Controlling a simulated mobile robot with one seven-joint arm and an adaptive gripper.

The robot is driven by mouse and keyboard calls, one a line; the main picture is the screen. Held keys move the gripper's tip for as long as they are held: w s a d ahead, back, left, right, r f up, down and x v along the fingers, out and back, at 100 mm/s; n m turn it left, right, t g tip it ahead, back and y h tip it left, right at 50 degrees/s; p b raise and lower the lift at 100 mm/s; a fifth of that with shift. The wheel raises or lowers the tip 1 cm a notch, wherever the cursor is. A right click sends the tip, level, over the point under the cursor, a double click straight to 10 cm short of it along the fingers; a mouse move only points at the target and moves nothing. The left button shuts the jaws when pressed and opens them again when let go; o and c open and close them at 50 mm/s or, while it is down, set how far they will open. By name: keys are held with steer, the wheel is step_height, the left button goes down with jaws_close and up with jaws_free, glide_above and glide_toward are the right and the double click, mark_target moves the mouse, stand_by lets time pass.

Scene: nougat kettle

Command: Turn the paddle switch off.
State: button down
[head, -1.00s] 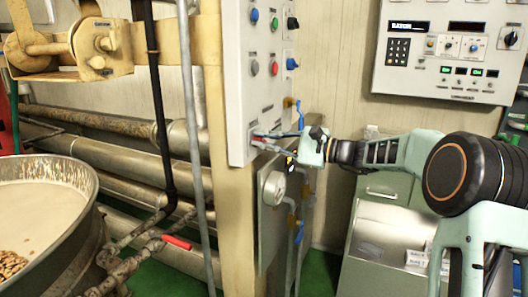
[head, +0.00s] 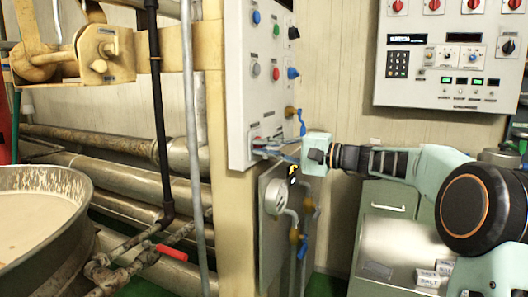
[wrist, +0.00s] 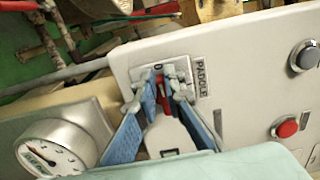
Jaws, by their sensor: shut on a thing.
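The paddle switch shows a red lever (wrist: 162,92) on a plate marked "0" at the top of the wrist view, beside a "PADDLE" label (wrist: 200,75). My gripper (wrist: 160,82) has its blue-padded fingers on both sides of the red lever and is shut on it. The fingers hide part of the lever and plate, so its exact position is hard to tell. In the head view my gripper (head: 268,149) reaches from the right to the lower part of the light grey control panel (head: 238,90).
Coloured buttons and knobs sit higher on the panel. A round gauge (wrist: 55,150) is close to my gripper in the wrist view. A yellow post (head: 232,220) stands below the panel. The kettle (head: 65,215) is at the left, a metal cabinet (head: 395,240) at the right.

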stand_by(0.3)
steer(key=c, duration=2)
jaws_free()
steer(key=shift+d, duration=0.1)
steer(key=v, duration=1.1)
steer(key=shift+s+d, duration=0.15)
steer(key=shift+d, duration=0.25)
